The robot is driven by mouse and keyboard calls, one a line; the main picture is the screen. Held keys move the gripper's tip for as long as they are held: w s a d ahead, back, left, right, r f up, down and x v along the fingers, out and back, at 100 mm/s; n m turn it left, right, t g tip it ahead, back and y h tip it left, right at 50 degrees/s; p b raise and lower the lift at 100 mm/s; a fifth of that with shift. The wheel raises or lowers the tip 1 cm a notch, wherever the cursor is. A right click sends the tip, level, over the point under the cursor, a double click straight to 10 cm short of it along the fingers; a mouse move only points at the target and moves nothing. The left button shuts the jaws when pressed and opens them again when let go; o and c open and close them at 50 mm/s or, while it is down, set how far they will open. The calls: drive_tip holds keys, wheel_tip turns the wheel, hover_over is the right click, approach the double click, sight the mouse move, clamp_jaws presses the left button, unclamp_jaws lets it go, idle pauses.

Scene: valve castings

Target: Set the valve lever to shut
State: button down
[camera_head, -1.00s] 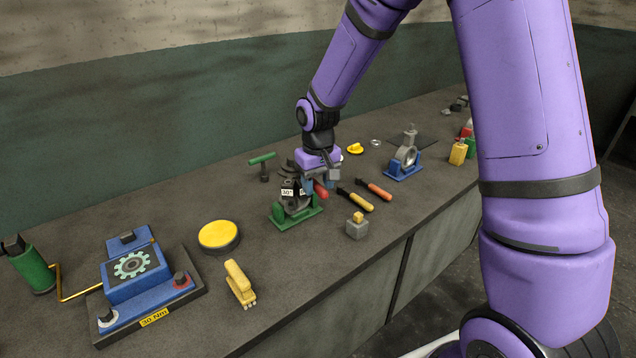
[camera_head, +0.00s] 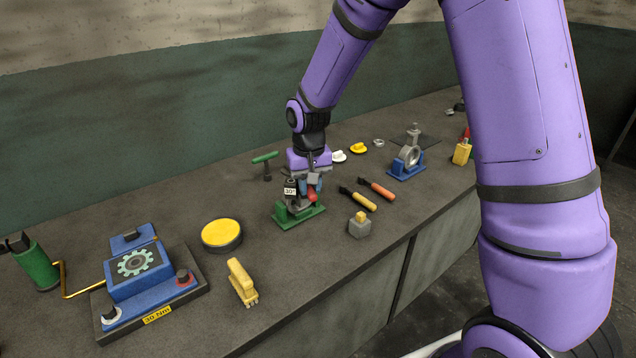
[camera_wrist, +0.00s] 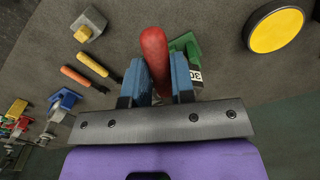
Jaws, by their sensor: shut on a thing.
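The valve stands on the bench in a green base (camera_head: 298,217), with a dark body and a white label marked 30° (camera_head: 290,191). Its red lever (camera_head: 312,195) shows just under my gripper (camera_head: 311,185). In the wrist view the lever (camera_wrist: 154,48) lies between the two blue fingers of my gripper (camera_wrist: 159,80), which are shut on it. Part of the green base (camera_wrist: 184,44) and the label (camera_wrist: 195,76) show beside the right finger. My gripper hides much of the valve body, so I cannot tell the lever's exact angle.
A yellow-handled tool (camera_head: 358,200) and an orange-handled tool (camera_head: 377,188) lie to the right. A grey block with a yellow top (camera_head: 360,228) stands in front. A yellow round disc (camera_head: 221,234) is to the left. A blue clamp stand (camera_head: 407,170) is farther right.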

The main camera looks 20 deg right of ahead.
drive_tip(key=w+a+m, duration=1)
drive_tip(key=a+m, duration=0.3)
drive_tip(key=shift+m, duration=0.4)
drive_tip(key=shift+w+r, duration=0.1)
drive_tip(key=c, duration=1)
unclamp_jaws()
drive_tip(key=shift+o, duration=0.2)
wheel_tip(320, 180, up, 11)
